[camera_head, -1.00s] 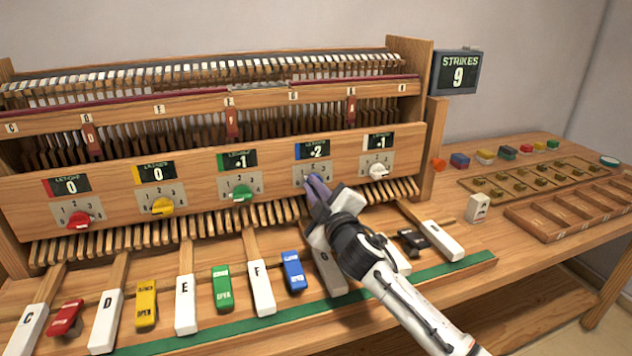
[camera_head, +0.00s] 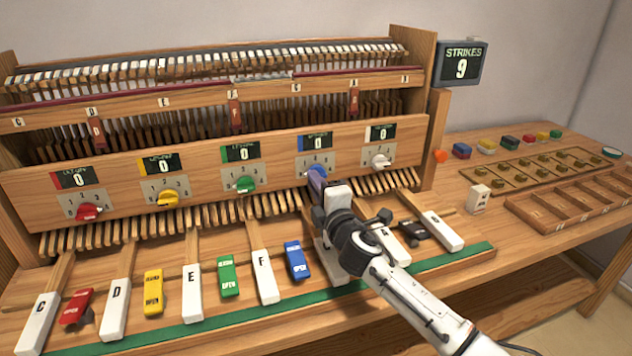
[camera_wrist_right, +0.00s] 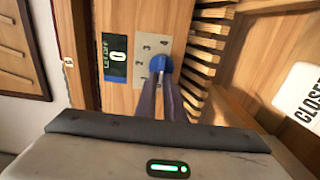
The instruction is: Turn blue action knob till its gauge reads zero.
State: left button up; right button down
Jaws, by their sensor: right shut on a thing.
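The blue knob (camera_head: 317,172) sits on its plate on the wooden front panel, below a blue-marked gauge (camera_head: 315,143) that reads 0. In the right wrist view the knob (camera_wrist_right: 161,66) is between the fingertips of my right gripper (camera_wrist_right: 162,86), and the gauge (camera_wrist_right: 115,56) beside it also shows 0. My right gripper (camera_head: 316,180) is shut on the knob; the arm hides part of the plate in the head view. My left gripper is not in view.
Red (camera_head: 88,212), yellow (camera_head: 167,198), green (camera_head: 245,184) and white (camera_head: 380,161) knobs sit along the panel, their gauges reading 0. Lettered keys and coloured blocks lie in front. Trays (camera_head: 570,208) stand at the right.

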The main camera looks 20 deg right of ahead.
dwell(0.4)
jog(key=c, duration=1.9)
grip_release()
jog(key=shift+o, duration=0.2)
jog(key=shift+s, duration=0.1)
jog(key=s, duration=1)
jog(key=shift+d, duration=0.2)
